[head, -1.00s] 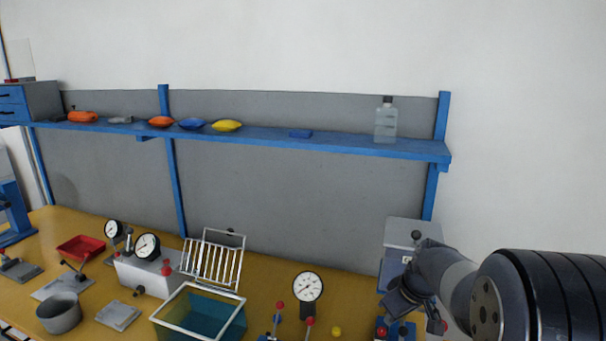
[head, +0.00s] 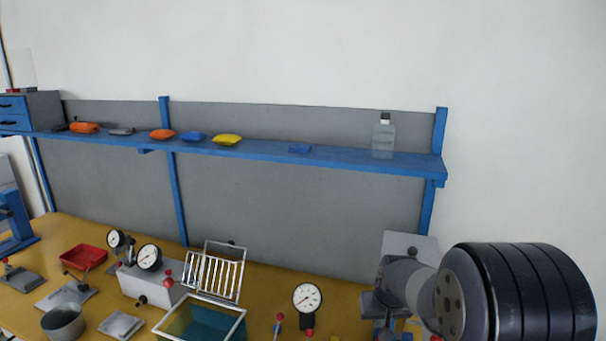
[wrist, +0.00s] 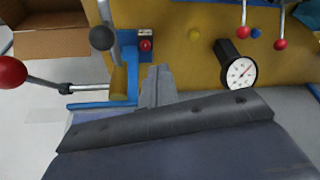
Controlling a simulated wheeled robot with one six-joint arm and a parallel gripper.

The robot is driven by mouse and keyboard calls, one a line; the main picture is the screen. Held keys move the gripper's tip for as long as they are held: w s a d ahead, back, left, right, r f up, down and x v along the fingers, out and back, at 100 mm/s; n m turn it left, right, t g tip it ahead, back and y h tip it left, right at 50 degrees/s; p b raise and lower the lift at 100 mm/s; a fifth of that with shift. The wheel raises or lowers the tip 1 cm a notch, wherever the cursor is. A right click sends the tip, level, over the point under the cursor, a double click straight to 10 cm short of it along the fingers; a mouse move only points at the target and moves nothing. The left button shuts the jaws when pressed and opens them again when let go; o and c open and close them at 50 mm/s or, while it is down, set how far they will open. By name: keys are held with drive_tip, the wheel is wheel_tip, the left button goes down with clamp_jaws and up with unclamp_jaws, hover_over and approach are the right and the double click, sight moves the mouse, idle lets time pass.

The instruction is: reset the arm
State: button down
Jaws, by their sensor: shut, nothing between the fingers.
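My gripper (wrist: 155,85) shows in the wrist view as narrow grey fingers beyond the dark wrist edge. The fingers are together with nothing between them. They point towards the yellow bench, near a blue fixture with a black-knobbed lever (wrist: 102,38). In the head view my arm comes in from the right, and its forward end is over the right end of the bench. The fingertips cannot be made out there.
A dial gauge (wrist: 241,72) and red-knobbed levers are near the gripper. A cardboard box (wrist: 60,35) is at upper left. In the head view a blue shelf (head: 260,152) holds a clear bottle (head: 383,138) and colored packets. A teal bin (head: 205,322) stands on the bench.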

drive_tip(key=shift+v, duration=1.95)
drive_tip(key=shift+s, duration=0.1)
